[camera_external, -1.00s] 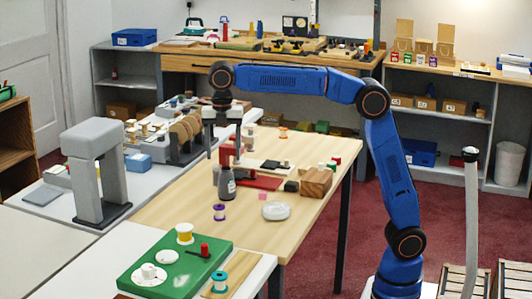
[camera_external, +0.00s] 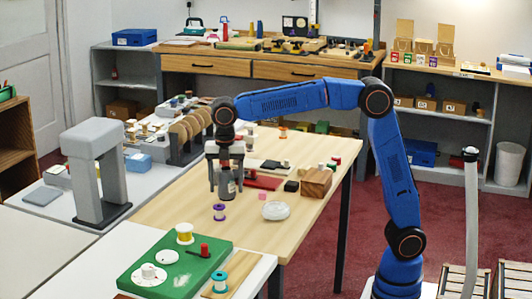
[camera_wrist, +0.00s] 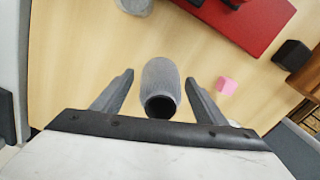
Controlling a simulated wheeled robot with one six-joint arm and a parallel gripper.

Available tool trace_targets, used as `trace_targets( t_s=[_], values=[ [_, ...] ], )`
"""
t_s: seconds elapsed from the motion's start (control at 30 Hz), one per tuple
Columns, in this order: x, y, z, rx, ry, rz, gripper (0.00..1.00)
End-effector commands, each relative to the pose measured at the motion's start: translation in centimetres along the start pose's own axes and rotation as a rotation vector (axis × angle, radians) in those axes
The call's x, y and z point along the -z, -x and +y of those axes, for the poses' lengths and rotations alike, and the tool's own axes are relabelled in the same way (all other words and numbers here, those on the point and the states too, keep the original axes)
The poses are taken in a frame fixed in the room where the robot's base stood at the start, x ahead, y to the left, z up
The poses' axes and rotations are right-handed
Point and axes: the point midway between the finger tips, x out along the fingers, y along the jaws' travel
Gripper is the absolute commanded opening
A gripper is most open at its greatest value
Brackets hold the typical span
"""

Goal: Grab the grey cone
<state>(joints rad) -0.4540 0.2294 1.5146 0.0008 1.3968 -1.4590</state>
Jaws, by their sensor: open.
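A dark grey, bottle-like piece, which I take to be the grey cone (camera_external: 227,191), stands on the wooden table. In the wrist view the grey cone (camera_wrist: 160,77) has a textured grey body and a dark end toward me. My gripper (camera_external: 226,185) points down over it. In the wrist view the open fingers of my gripper (camera_wrist: 160,84) are on either side of the cone, with a visible gap on both sides. Whether the fingertips reach well down its body is hard to tell.
A second grey object (camera_wrist: 133,4) is cut off at the wrist view's top edge. A red mat (camera_external: 262,182), a pink cube (camera_external: 263,196), a black block (camera_external: 291,186) and a wooden block (camera_external: 316,182) lie to the right. A purple spool (camera_external: 219,212) and a clear dish (camera_external: 276,211) are in front.

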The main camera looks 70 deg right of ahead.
Motion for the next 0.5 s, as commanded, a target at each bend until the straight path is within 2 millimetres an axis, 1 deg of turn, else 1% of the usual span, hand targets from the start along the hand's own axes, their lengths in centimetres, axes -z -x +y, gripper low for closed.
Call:
trace_targets(
  t_s=[0.1, 0.3, 0.37, 0.4, 0.47, 0.5],
  values=[
    [0.0, -0.49, -0.02, 0.0, 0.0, 0.0, 0.66],
    [0.0, -0.51, 0.0, -0.001, 0.0, 0.0, 0.66],
    [0.0, -0.5, 0.0, -0.001, 0.0, 0.0, 0.52],
    [0.0, -0.5, 0.0, -0.001, 0.0, 0.0, 0.42],
    [0.0, -0.49, 0.0, -0.001, 0.0, 0.0, 0.28],
    [0.0, -0.49, 0.0, -0.001, 0.0, 0.0, 0.19]
  ],
)
